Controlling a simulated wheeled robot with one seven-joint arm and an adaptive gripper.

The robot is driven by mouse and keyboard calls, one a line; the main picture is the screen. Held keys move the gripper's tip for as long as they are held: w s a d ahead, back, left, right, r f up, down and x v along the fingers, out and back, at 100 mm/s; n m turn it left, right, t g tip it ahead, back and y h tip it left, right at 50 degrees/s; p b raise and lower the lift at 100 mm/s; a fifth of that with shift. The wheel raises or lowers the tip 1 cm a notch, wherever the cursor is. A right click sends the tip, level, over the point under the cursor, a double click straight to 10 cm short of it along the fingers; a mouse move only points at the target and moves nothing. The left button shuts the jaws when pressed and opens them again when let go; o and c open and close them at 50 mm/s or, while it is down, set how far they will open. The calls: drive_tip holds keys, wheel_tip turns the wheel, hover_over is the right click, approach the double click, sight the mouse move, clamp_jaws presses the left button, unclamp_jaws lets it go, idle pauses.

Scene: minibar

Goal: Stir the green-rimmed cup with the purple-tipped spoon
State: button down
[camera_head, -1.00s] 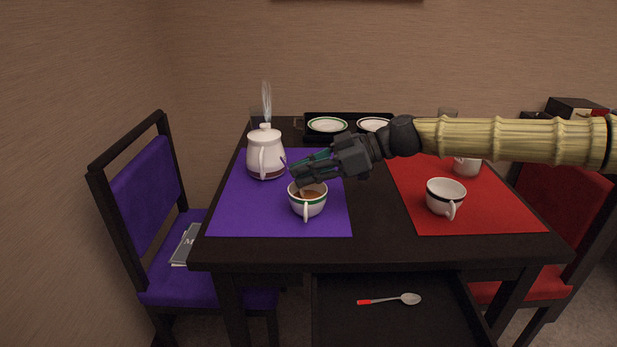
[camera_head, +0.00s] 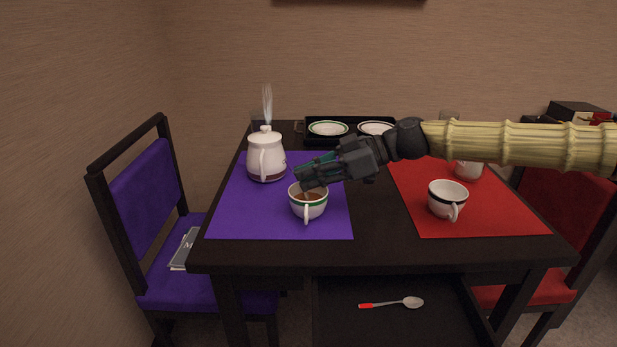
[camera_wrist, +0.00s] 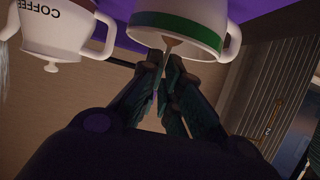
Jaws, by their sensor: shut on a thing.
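The green-rimmed cup (camera_head: 309,210) stands on the purple mat with brown liquid in it. It also shows upside down in the wrist view (camera_wrist: 178,30). My gripper (camera_head: 304,179) is just above the cup's rim at its back left. It is shut on the purple-tipped spoon (camera_wrist: 172,42), whose pale metal shows between my fingertips and the cup rim in the wrist view. A small purple bit shows between my fingers there. The spoon's lower end is hidden by the cup, and in the head view my fingers mostly hide the spoon.
A white coffee pot (camera_head: 266,158) stands behind and left of the cup on the purple mat (camera_head: 245,218). A red-tipped spoon (camera_head: 400,303) lies in the open drawer.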

drive_tip(key=shift+a, duration=0.15)
drive_tip(key=shift+r, duration=0.2)
drive_tip(key=shift+s+a+r+p, duration=0.1)
drive_tip(key=shift+a+r+p, duration=0.3)
drive_tip(key=shift+r, duration=0.45)
drive_tip(key=shift+w+a+r+p, duration=0.1)
drive_tip(key=shift+a+r+p, duration=0.35)
drive_tip(key=shift+r, duration=0.4)
drive_tip(key=shift+s+a+r+p, duration=0.1)
drive_tip(key=shift+a+r+p, duration=0.3)
drive_tip(key=shift+r, duration=0.45)
wheel_tip(320, 180, up, 5)
drive_tip(key=shift+p, duration=1.25)
drive_tip(key=shift+d, duration=0.1)
